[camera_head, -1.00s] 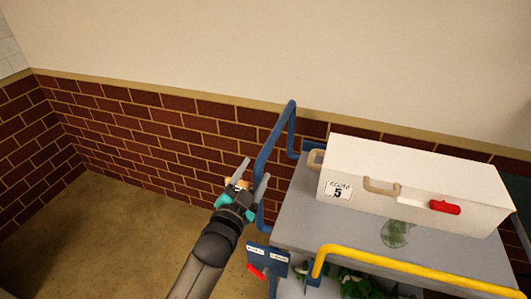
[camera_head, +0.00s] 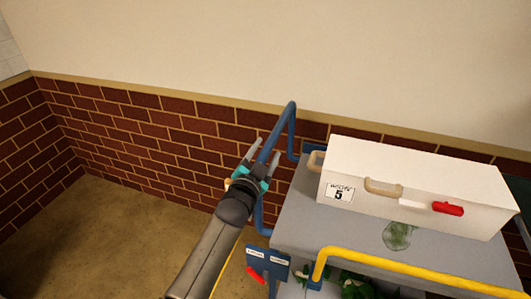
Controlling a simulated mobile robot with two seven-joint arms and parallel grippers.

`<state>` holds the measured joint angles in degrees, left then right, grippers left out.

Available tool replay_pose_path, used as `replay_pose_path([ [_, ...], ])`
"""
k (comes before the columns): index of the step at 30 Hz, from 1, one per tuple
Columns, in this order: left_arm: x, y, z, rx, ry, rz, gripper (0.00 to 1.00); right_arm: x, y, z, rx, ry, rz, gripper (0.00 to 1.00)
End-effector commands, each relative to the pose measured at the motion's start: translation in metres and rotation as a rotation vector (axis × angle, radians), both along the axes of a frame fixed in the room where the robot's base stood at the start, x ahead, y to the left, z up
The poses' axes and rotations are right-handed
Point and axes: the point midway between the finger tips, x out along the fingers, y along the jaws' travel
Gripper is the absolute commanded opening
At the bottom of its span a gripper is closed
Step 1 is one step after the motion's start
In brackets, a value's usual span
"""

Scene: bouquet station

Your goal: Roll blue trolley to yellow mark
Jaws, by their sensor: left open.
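The blue trolley has a blue push handle (camera_head: 288,122) at its left end, a grey top (camera_head: 330,225) and a yellow rail (camera_head: 400,265) along its near side. My left gripper (camera_head: 263,154) is open at the blue handle. Its two fingers lie on either side of the handle bar, as far as I can see; contact cannot be told. My right gripper is not in view.
A white box (camera_head: 420,180) labelled 5, with beige handles and a red latch (camera_head: 447,208), stands on the trolley top. A blue tag plate (camera_head: 267,262) with a red lever hangs at the near left corner. Brick wall (camera_head: 150,125) runs behind; floor (camera_head: 110,240) at left is clear.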

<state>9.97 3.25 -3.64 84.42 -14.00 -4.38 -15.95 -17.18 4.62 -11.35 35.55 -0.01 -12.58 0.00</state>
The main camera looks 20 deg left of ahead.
Motion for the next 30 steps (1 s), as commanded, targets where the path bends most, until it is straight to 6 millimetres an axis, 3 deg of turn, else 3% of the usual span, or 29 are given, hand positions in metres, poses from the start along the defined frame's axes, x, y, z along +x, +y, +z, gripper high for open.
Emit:
replay_pose_path([
  [2,-0.0001,-0.0001,0.0,0.0,0.0,0.0,0.6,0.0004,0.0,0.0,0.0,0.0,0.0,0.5],
  [18,0.0001,0.0019,0.0014,0.002,-0.003,0.003,0.0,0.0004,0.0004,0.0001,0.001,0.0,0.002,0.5],
  [30,0.0004,0.0016,0.0026,0.004,-0.006,0.002,0.0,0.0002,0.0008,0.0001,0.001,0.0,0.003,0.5],
])
